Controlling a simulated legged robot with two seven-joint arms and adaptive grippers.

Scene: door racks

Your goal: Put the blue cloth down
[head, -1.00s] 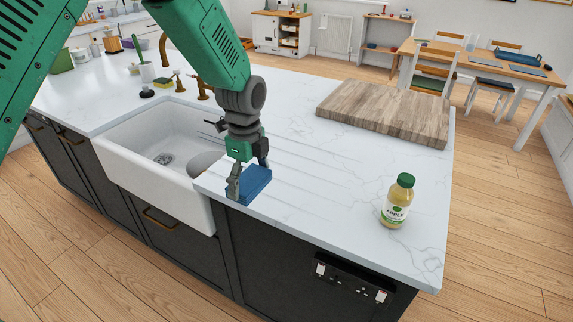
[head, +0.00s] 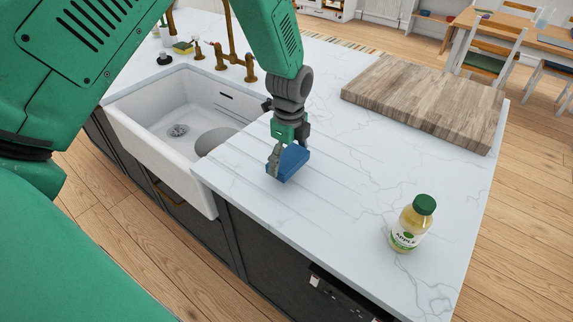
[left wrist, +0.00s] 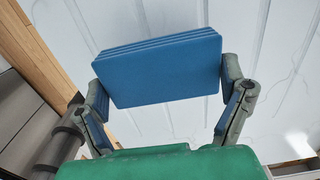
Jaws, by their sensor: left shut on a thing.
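The blue cloth (head: 291,162) is a folded, block-like stack. My left gripper (head: 287,158) is shut on it, over the grooved draining area of the white marble counter (head: 335,215), right of the sink. In the left wrist view the cloth (left wrist: 160,68) sits between the two fingers of the left gripper (left wrist: 168,100), with counter grooves behind it. I cannot tell whether the cloth touches the counter. My right gripper is not in view.
A white sink (head: 185,120) with brass taps (head: 235,60) lies left of the cloth. An apple juice bottle (head: 411,225) stands upright to the right, and a thick wooden board (head: 425,100) lies behind. The counter between them is clear.

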